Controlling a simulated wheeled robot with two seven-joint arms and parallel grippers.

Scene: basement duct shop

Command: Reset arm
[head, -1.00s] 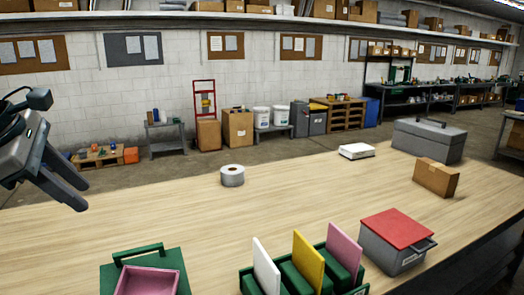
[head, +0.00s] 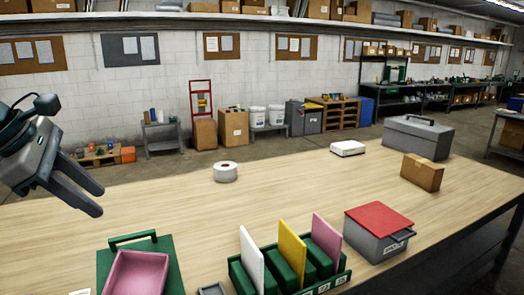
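My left gripper (head: 84,196) is at the left edge, raised above the left part of the wooden table (head: 170,212). Its two dark fingers point down and to the right with a gap between them, and nothing is held there. My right gripper is not in the head view.
Along the table's front are a pink bin on a green holder (head: 140,272), a green rack (head: 335,278) with white, yellow and pink panels, and a grey box with red lid (head: 378,232). Farther back are a tape roll (head: 225,172), a white item (head: 348,148), a carton (head: 422,173) and a grey toolbox (head: 418,137). The table's middle is clear.

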